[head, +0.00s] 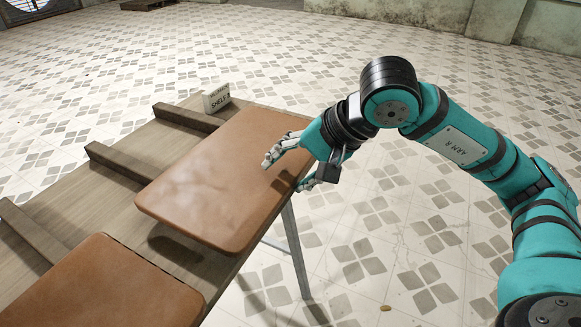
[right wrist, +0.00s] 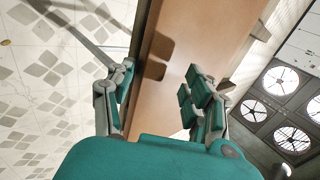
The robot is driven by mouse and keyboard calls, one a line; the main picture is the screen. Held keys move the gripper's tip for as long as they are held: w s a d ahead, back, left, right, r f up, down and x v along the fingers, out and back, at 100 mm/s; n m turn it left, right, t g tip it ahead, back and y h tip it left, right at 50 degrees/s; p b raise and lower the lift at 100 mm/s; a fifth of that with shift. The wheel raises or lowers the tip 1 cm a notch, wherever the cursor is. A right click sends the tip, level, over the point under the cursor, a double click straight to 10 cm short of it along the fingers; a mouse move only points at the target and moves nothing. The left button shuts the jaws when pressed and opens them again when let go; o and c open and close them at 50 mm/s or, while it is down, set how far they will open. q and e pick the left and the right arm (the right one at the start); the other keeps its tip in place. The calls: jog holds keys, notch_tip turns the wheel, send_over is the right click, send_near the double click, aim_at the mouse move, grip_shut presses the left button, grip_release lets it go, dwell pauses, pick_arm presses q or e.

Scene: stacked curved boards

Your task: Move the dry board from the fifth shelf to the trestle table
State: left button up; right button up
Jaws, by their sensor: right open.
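A brown curved board (head: 222,180) lies across the wooden trestle table (head: 62,187), its right edge toward my right arm. My right gripper (head: 286,174) is at that edge, one finger over the top face and the other lower, outside the edge. In the right wrist view the open fingers (right wrist: 156,82) stand apart on either side of the brown board (right wrist: 192,30). Whether either finger touches it I cannot tell. A second brown board (head: 100,290) lies on the table nearer to me, partly cut off by the frame. My left gripper is not in view.
Wooden crossbars (head: 120,163) lie on the table. A small lettered sign block (head: 216,100) stands at its far end. A metal leg (head: 297,250) shows below the board's right edge. The tiled floor (head: 400,240) around the table is mostly clear.

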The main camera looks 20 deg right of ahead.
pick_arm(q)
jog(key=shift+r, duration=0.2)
pick_arm(e)
jog(key=shift+r, duration=0.1)
pick_arm(q)
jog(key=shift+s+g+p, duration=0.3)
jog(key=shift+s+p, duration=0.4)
jog(key=shift+p, duration=0.2)
pick_arm(e)
jog(key=shift+v, duration=2.75)
jog(key=o, duration=0.6)
jog(key=shift+c, duration=0.2)
